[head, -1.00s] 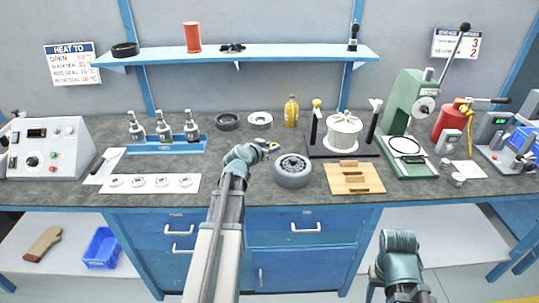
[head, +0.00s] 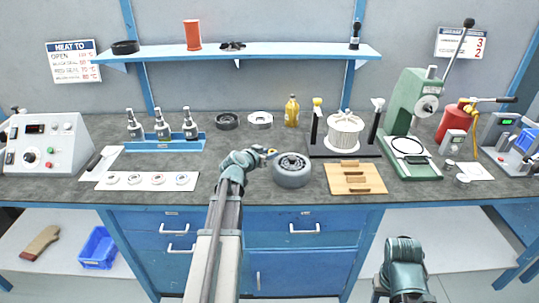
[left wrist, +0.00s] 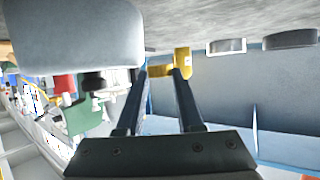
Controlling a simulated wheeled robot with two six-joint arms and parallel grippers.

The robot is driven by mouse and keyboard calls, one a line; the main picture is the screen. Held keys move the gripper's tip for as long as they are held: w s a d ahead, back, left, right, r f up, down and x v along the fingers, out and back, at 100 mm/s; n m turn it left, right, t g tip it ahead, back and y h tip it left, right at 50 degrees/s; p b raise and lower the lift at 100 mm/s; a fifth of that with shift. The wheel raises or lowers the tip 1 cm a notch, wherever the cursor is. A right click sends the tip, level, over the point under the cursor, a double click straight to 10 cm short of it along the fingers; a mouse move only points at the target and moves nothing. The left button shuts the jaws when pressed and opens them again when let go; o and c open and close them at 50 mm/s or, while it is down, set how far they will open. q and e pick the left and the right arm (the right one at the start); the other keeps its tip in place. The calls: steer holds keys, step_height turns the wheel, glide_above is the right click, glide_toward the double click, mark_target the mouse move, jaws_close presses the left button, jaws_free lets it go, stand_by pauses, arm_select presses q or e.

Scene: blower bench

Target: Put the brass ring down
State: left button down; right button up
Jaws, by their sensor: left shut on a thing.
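My left gripper (head: 269,153) is over the middle of the bench, just left of and behind the round grey housing (head: 292,171). In the left wrist view its two dark fingers (left wrist: 160,76) are closed on a small yellow piece, the brass ring (left wrist: 160,71), seen nearly edge-on. The ring is only a tiny yellow spot in the head view, so its height above the bench is hard to tell. The grey housing fills the upper left of the left wrist view. My right arm shows at the lower right of the head view; its gripper is out of frame.
A white card with several small rings (head: 146,181) lies to the left, and a blue rack with bottles (head: 165,144) stands behind it. A wooden block board (head: 354,187) and a green press (head: 413,130) are to the right. Bare bench (head: 215,165) lies left of my gripper.

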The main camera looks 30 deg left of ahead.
arm_select(q)
steer(key=shift+f+b, duration=0.4)
steer(key=shift+f, duration=0.1)
steer(key=c, duration=0.5)
jaws_free()
steer(key=shift+s+d, duration=0.1)
steer(key=shift+c, duration=0.2)
steer(key=shift+r+p, duration=0.35)
steer(key=shift+p, duration=0.05)
steer(key=shift+r+p, duration=0.45)
steer(key=shift+p, duration=0.05)
steer(key=p+v, duration=0.4)
steer(key=v, duration=0.7)
steer(key=shift+s, duration=0.35)
